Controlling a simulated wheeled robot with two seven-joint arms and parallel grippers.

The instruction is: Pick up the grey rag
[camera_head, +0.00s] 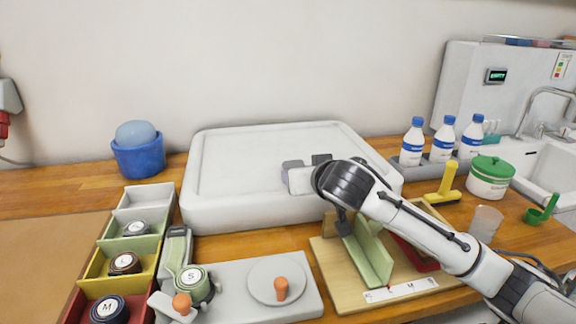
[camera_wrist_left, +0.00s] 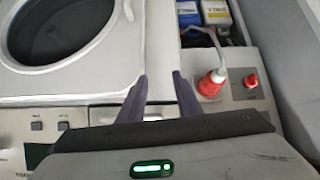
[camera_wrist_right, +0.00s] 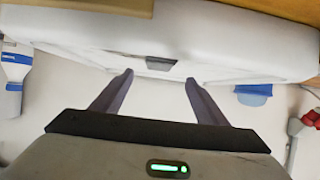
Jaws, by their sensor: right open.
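I cannot make out a grey rag for certain in any view. A small dark grey patch (camera_wrist_right: 160,64) shows on the edge of the white box in the right wrist view, ahead of my fingers; I cannot tell whether it is cloth or part of the box. My right gripper (camera_head: 306,160) is open and empty above the white box (camera_head: 230,205) in the head view. It also shows in the right wrist view (camera_wrist_right: 160,76). My left gripper (camera_wrist_left: 160,85) is open and empty in its wrist view, facing a machine with a round door; it is outside the head view.
Coloured bins (camera_head: 165,198) with rolled items stand at left, beside a grey board (camera_head: 232,302) with orange knobs. A blue bucket (camera_head: 139,160) is behind. A wooden board (camera_head: 328,275) with green panels lies under my right arm. Bottles (camera_head: 412,143) and a green-lidded pot (camera_head: 490,178) stand at right.

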